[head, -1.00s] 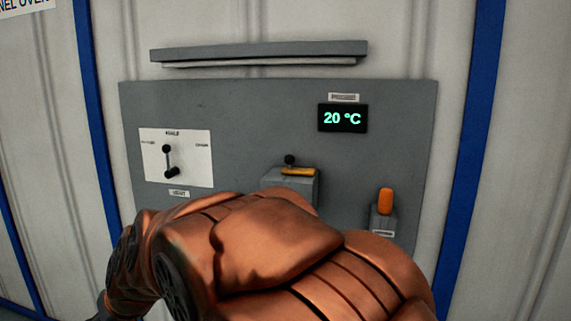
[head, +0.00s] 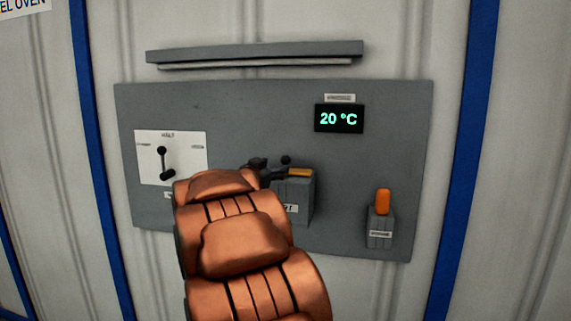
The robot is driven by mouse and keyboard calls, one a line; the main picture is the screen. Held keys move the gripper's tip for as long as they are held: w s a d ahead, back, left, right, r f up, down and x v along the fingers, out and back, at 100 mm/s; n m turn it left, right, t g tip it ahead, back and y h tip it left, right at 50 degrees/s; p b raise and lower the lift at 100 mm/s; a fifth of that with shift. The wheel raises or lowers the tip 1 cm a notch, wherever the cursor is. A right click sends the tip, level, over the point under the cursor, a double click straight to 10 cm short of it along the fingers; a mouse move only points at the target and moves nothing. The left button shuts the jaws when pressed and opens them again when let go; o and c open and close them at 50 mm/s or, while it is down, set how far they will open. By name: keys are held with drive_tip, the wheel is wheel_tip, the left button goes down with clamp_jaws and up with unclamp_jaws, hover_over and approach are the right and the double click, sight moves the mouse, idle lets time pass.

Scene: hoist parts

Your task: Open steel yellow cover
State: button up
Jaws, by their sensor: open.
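The yellow cover (head: 300,173) is a small flat yellow piece on top of a grey box (head: 299,201) at the lower middle of the grey panel. A dark knob (head: 286,160) shows just behind the cover's left end. My gripper (head: 274,174) is dark and open, at the left side of the box close to the cover. I cannot tell whether its fingers touch the box or the knob. My copper-coloured arm hides part of the panel and the lower left of the box.
On the panel (head: 240,105), a black lever (head: 162,163) on a white plate is at left. A display (head: 339,118) reads 20 °C. An orange switch (head: 383,202) on a grey base is at right. A grey ledge (head: 255,52) juts out above the panel.

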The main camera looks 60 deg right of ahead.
sight(283, 162)
drive_tip(key=shift+s+d, duration=0.15)
drive_tip(key=shift+d, duration=0.55)
drive_tip(key=shift+w+d+p, duration=0.1)
drive_tip(key=shift+w+d, duration=0.1)
drive_tip(key=shift+d, duration=0.85)
drive_tip(key=shift+w+d+p, duration=0.15)
drive_tip(key=shift+w+d, duration=0.1)
drive_tip(key=shift+d, duration=0.85)
drive_tip(key=shift+w+d+p, duration=0.1)
drive_tip(key=shift+w+d, duration=0.1)
drive_tip(key=shift+d, duration=0.85)
drive_tip(key=shift+c, duration=0.3)
clamp_jaws()
